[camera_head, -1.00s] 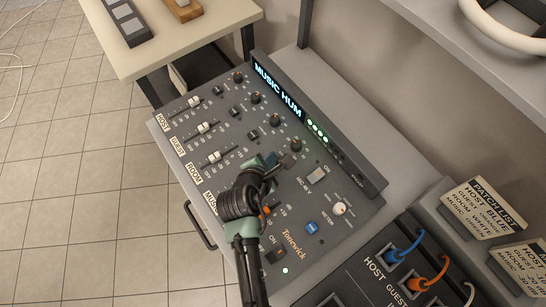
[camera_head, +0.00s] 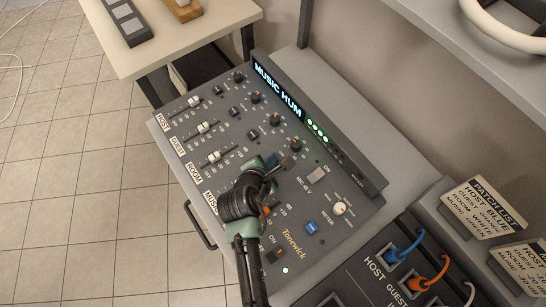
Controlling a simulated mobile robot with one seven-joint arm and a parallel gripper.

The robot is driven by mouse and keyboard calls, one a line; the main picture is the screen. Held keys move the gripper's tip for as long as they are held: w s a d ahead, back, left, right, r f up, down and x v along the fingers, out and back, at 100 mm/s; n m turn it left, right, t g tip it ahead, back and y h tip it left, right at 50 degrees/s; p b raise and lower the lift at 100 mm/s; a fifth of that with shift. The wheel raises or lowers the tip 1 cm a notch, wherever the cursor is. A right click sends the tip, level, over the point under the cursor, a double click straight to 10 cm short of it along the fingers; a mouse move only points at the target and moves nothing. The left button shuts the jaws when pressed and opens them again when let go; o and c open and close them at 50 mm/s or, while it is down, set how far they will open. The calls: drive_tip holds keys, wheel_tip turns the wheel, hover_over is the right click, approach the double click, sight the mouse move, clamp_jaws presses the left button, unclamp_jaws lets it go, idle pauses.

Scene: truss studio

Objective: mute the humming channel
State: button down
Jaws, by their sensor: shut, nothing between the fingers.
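The mixer (camera_head: 345,225) lies on the desk with rows labelled HOST, GUEST, ROOM and MUSIC. Its display (camera_head: 278,90) reads "MUSIC HUM", with green lights (camera_head: 317,130) beside it. The HOST, GUEST and ROOM rows each show a fader, a small dark button such as the ROOM button (camera_head: 252,134), and a knob. The MUSIC label (camera_head: 210,202) is partly covered by my arm. My gripper (camera_head: 284,167) is shut and empty over the MUSIC row, just below that row's knob (camera_head: 295,145). It hides the MUSIC fader and button area. I cannot tell whether it touches the panel.
A patch panel (camera_head: 365,290) with blue and orange cables stands at the lower right, beside PATCH LIST cards (camera_head: 485,207). A shelf overhangs the upper right.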

drive_tip(key=shift+s, duration=0.1)
drive_tip(key=shift+r+p, duration=0.3)
drive_tip(key=shift+p, duration=0.35)
wheel_tip(320, 180, up, 6)
drive_tip(key=p, duration=0.7)
idle(0.4)
